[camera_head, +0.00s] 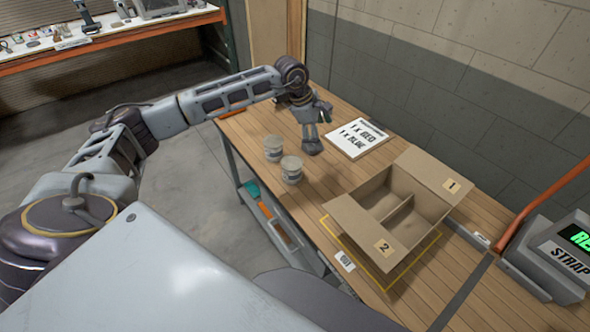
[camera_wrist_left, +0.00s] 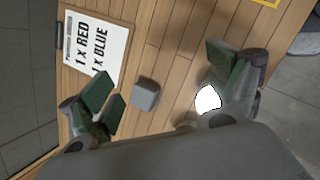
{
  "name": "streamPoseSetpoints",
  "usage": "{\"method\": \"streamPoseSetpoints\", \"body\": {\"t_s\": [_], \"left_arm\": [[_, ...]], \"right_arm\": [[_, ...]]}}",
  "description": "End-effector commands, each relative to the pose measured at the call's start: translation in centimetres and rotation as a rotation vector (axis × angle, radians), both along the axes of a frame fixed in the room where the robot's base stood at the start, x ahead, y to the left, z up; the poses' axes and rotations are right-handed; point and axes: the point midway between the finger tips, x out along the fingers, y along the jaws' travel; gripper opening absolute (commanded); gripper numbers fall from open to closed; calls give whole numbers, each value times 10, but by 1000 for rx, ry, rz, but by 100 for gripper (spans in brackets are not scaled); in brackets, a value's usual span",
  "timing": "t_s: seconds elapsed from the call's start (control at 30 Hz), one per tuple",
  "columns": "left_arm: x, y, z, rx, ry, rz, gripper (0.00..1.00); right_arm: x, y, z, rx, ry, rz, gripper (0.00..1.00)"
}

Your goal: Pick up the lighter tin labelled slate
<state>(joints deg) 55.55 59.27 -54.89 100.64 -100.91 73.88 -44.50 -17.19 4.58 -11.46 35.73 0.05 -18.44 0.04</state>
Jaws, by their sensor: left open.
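Two small grey tins with pale lids stand on the wooden bench in the head view. One tin (camera_head: 273,149) is farther back and the other tin (camera_head: 291,170) is nearer. Their labels are too small to read, so I cannot tell which is slate. My left gripper (camera_head: 312,143) is to the right of the tins, over the bench. In the left wrist view my left gripper (camera_wrist_left: 160,88) has its green-padded fingers apart. A small grey block-like shape (camera_wrist_left: 146,95) shows between them. A bright white shape (camera_wrist_left: 207,99) by the right finger cannot be identified. My right gripper is not seen.
An open divided cardboard box (camera_head: 358,219) stands to the right, over a yellow outline (camera_head: 433,240). A strapping machine (camera_head: 555,262) is at far right. A wall bounds the bench's back.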

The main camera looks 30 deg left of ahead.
Motion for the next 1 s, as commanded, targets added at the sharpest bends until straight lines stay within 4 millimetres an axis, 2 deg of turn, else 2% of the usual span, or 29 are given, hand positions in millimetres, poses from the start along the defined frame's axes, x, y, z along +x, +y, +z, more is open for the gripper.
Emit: {"method": "streamPoseSetpoints", "body": {"t_s": [0.2, 0.43, 0.57, 0.7, 1.0], "left_arm": [[-24, 33, -14, 204, 66, -204, 90], [-49, 58, -19, 340, 151, -432, 90], [-59, 65, -19, 375, 184, -558, 90], [-62, 67, -19, 390, 179, -652, 90], [-62, 66, -19, 394, 167, -705, 90]], "right_arm": [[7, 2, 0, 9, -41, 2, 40], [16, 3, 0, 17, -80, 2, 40], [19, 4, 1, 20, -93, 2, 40], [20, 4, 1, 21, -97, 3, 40], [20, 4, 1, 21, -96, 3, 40]]}}
